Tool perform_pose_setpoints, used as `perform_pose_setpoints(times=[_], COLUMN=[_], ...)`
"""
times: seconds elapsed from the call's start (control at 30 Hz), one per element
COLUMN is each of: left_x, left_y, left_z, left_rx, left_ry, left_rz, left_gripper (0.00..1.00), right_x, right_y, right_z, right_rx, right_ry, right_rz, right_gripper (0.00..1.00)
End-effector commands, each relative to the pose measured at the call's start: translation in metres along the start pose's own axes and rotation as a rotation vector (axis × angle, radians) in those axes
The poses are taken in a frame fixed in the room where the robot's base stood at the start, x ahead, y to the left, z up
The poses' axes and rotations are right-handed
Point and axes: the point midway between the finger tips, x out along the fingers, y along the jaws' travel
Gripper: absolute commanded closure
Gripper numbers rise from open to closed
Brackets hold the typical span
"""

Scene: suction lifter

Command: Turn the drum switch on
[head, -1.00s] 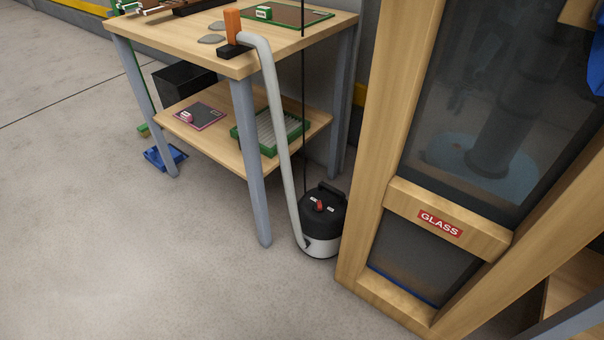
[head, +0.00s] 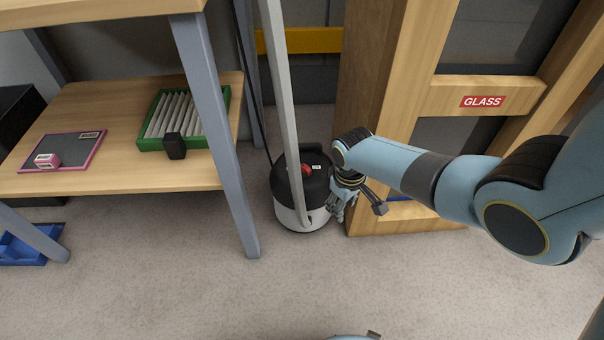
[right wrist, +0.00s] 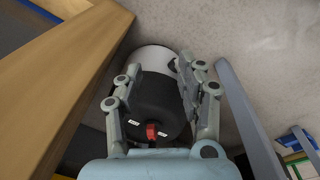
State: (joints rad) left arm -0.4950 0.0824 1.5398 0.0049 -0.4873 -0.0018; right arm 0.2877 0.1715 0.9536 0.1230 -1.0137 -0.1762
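The drum (head: 289,194) is a suction unit with a black top and white lower body, standing on the floor between the workbench and the wooden frame. Its red switch (head: 307,169) sits on the black top between small white labels; the on/off position is too small to tell. My right gripper (head: 350,203) is beside the drum's right side. In the right wrist view my right gripper (right wrist: 160,67) has its fingers spread with the drum (right wrist: 157,100) beyond and between them; the red switch (right wrist: 151,131) is near the palm. My left gripper is not visible.
The wooden frame (head: 395,75) with the GLASS sign (head: 482,101) stands close on the right. The floor in front is clear.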

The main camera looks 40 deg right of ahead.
Motion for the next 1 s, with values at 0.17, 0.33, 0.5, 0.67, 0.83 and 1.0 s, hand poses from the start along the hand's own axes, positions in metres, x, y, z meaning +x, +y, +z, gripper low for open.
perform_pose_setpoints(times=[0.17,0.33,0.5,0.67,0.83,1.0], left_x=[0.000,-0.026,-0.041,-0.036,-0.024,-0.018], left_y=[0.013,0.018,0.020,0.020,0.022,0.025], left_z=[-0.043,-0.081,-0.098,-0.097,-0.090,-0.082], left_rx=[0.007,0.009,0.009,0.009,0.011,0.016], left_ry=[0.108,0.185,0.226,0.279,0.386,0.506], left_rz=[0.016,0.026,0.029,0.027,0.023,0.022], left_gripper=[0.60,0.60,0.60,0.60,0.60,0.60], right_x=[-0.012,-0.050,-0.071,-0.067,-0.048,-0.029], right_y=[0.019,0.028,0.032,0.031,0.030,0.028], right_z=[-0.113,-0.165,-0.182,-0.182,-0.181,-0.179], right_rx=[-0.061,-0.113,-0.136,-0.138,-0.137,-0.137], right_ry=[-0.024,-0.038,-0.044,-0.046,-0.047,-0.048], right_rz=[-0.037,-0.064,-0.074,-0.076,-0.076,-0.076], right_gripper=[0.62,0.62,0.62,0.62,0.62,0.62])
